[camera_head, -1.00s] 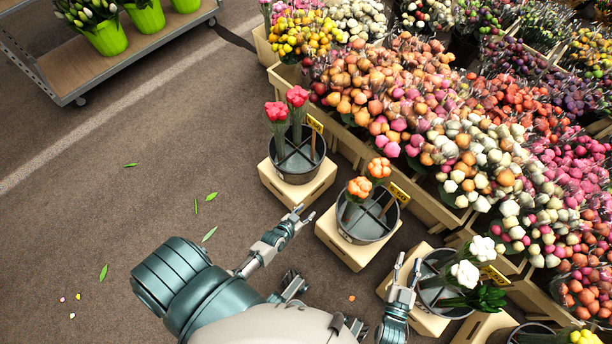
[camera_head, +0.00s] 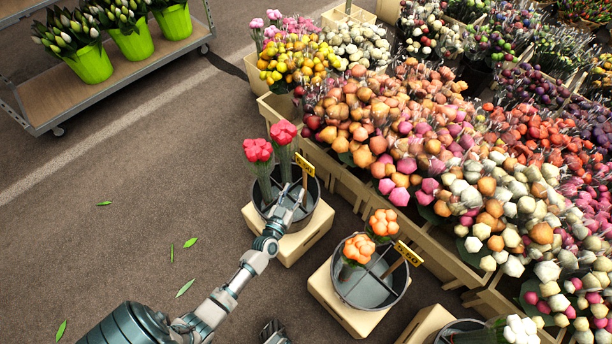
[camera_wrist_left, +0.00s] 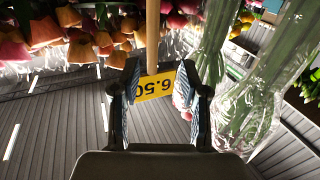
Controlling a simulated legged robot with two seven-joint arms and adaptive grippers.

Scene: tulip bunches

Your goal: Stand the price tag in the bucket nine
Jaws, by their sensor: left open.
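A yellow price tag (camera_head: 304,164) on a wooden stick leans at the back right of a dark divided bucket (camera_head: 262,207) holding two red tulip bunches (camera_head: 270,146). My left gripper (camera_head: 289,194) reaches over this bucket and is open. In the left wrist view the tag (camera_wrist_left: 154,85), reading 6.50 upside down, shows between the open fingers (camera_wrist_left: 157,84), its stick running up the picture; I cannot tell whether they touch it. A second bucket (camera_head: 350,295) holds orange tulips (camera_head: 372,234) and another yellow tag (camera_head: 408,254). No bucket shows the number nine.
The buckets stand on pale wooden blocks (camera_head: 350,318). Wooden crates packed with flowers (camera_head: 440,150) fill the right side. A shelf trolley (camera_head: 105,83) with green pots stands at the upper left. The floor at left is clear except for leaves.

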